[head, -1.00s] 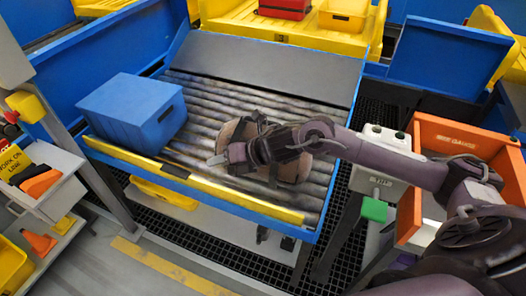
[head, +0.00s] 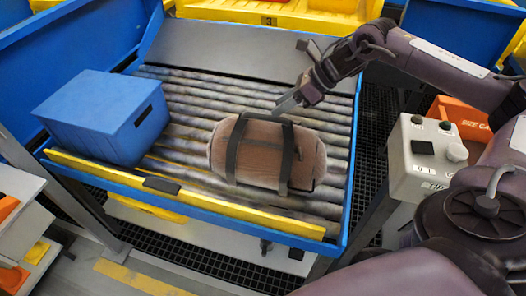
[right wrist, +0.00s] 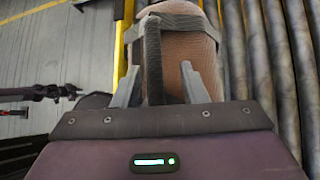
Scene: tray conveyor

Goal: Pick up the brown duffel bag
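The brown duffel bag (head: 266,152) lies on the roller conveyor tray in the head view, with dark straps across its top and sides. It is right of the blue box. My right gripper (head: 284,104) is at the bag's far side, near its upper edge. In the right wrist view the two grey fingers (right wrist: 160,70) are spread apart, with the brown bag (right wrist: 190,45) and a dark strap (right wrist: 153,60) showing between and beyond them. I cannot tell whether the fingers touch the bag.
A blue box (head: 102,112) stands on the rollers at the left. A yellow bar (head: 225,205) and blue rim (head: 345,215) edge the tray. A white control box (head: 425,155) and an orange bin (head: 462,115) stand to the right. Bare rollers (head: 205,90) lie behind the bag.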

